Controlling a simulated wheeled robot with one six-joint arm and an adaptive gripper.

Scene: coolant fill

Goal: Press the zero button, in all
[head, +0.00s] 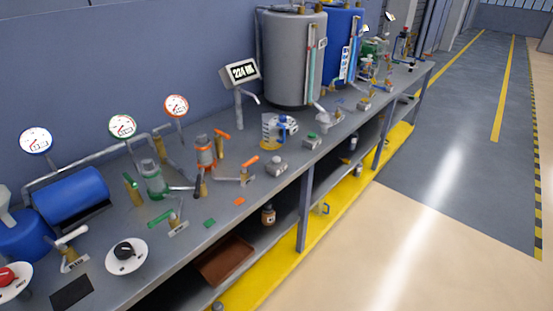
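A white display (240,72) with dark digits stands on a grey post on the bench; its reading is small, and seems to start with 224. A small grey box with a rounded top (277,167) sits at the bench's front edge. A similar box with a green top (312,140) sits to its right. Both look like push buttons, but their labels are too small to read, so I cannot tell which one is the zero button. My gripper is not in view.
The long grey bench (215,237) carries gauges, valves, a blue cylinder (72,197), a grey tank (291,60) and a blue tank (342,45). A brown tray (226,262) lies on the lower shelf. The floor (400,250) to the right is clear.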

